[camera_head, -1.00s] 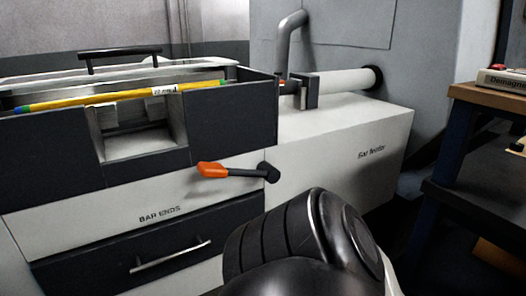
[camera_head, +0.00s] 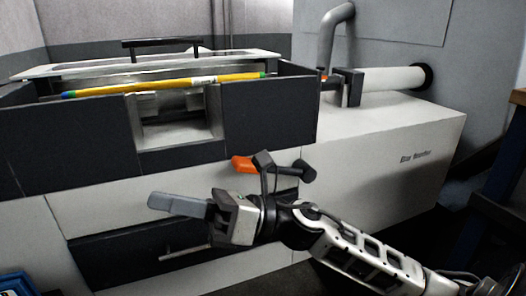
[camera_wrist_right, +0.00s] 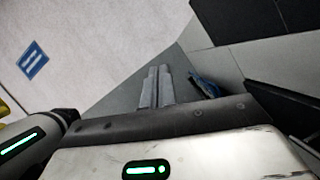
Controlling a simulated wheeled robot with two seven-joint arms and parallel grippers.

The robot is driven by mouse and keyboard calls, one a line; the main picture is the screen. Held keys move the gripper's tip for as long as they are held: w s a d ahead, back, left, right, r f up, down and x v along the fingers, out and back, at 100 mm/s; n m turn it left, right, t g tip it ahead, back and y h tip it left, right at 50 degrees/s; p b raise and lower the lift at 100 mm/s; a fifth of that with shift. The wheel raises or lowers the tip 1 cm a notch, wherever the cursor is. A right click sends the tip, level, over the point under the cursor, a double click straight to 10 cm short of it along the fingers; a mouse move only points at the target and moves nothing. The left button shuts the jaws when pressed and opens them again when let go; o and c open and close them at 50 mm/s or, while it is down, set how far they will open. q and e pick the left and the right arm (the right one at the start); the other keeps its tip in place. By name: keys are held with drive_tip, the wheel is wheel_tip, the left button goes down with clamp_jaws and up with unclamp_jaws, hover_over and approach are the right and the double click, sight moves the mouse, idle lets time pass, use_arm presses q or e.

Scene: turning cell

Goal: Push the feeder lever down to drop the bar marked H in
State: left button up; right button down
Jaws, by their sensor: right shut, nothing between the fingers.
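The feeder lever has an orange grip (camera_head: 243,164) and a dark pivot (camera_head: 303,171) on the front of the white bar feeder (camera_head: 385,155). Part of the lever is hidden behind my right wrist. A yellow bar (camera_head: 170,86) with blue and green ends lies across the top of the feeder tray; its white label is too small to read now. My right gripper (camera_head: 160,203) is shut and empty, below and to the left of the orange grip, apart from it. Its closed fingers (camera_wrist_right: 155,88) also show in the right wrist view. My left gripper is out of view.
A drawer with a metal handle (camera_head: 190,250) sits under the lever, behind my right arm. A blue bin (camera_head: 15,284) is at bottom left.

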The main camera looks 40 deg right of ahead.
drive_tip(key=d+r+n+h, duration=0.4)
drive_tip(key=d+n+h, duration=0.6)
drive_tip(key=d+n, duration=0.15)
drive_tip(key=d+r+n+h, duration=0.5)
drive_tip(key=d+n+h, duration=0.45)
drive_tip(key=n, duration=0.35)
hover_over(249, 159)
drive_tip(key=s+d, duration=0.2)
drive_tip(key=s, duration=0.1)
wheel_tip(249, 159, down, 7)
drive_tip(key=shift+a+f+m+y, duration=0.15)
drive_tip(key=shift+a+f, duration=0.15)
drive_tip(key=shift+f, duration=0.3)
drive_tip(key=shift+a+f+m+y, duration=0.1)
drive_tip(key=shift+a+f, duration=0.15)
drive_tip(key=shift+f, duration=0.3)
drive_tip(key=shift+a+f, duration=0.25)
drive_tip(key=shift+f, duration=0.4)
drive_tip(key=shift+f, duration=0.1)
